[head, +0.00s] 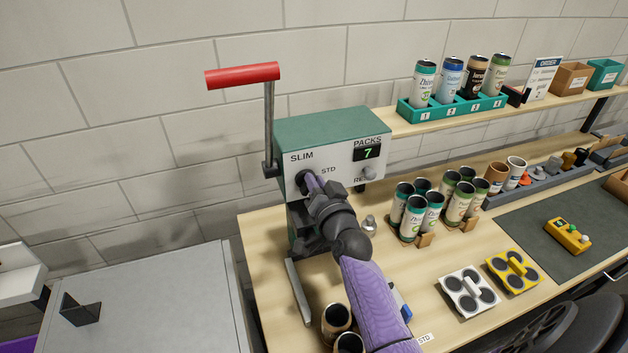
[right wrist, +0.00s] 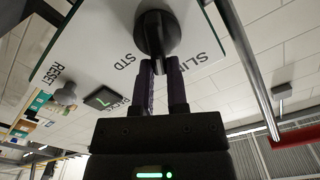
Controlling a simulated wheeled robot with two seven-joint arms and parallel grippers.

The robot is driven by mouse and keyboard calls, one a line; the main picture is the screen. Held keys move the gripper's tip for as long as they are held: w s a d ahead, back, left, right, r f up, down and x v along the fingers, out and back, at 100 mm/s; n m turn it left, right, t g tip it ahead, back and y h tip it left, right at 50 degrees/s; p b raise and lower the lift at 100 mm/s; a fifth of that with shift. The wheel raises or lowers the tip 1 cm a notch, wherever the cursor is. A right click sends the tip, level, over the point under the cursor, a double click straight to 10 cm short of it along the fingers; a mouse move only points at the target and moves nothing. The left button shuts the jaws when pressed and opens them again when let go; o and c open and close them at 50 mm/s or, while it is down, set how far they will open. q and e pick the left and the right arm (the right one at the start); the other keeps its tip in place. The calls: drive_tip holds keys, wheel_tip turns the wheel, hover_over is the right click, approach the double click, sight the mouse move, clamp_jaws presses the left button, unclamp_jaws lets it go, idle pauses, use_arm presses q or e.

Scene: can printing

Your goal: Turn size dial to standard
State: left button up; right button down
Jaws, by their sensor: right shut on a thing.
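The size dial (head: 302,181) is a dark knob on the white front of the green-topped machine (head: 333,131), with SLIM printed above it and STD to its right. My right gripper (head: 312,183) reaches the dial from the front and hides part of it. In the right wrist view, its two fingers (right wrist: 160,68) are close together on the black dial (right wrist: 156,34), with the SLIM and STD labels on either side. I cannot tell which label the dial points at. My left gripper is not in view.
A red-handled lever (head: 242,75) rises at the machine's left. A RESET knob (head: 370,173) and a PACKS display (head: 367,153) reading 7 are right of the dial. Several cans (head: 412,217) stand on the bench to the right. Two open cans (head: 336,318) stand near my forearm.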

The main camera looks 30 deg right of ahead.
drive_tip(key=m, duration=0.4)
drive_tip(key=f+m, duration=0.1)
drive_tip(key=m, duration=0.3)
drive_tip(key=d+m, duration=0.1)
drive_tip(key=m, duration=0.2)
drive_tip(key=shift+s+f+m+b, duration=0.15)
drive_tip(key=shift+f+m+b, duration=0.15)
drive_tip(key=shift+m+b, duration=0.1)
idle(0.4)
drive_tip(key=c, duration=0.6)
unclamp_jaws()
drive_tip(key=shift+c, duration=0.2)
drive_tip(key=v, duration=1)
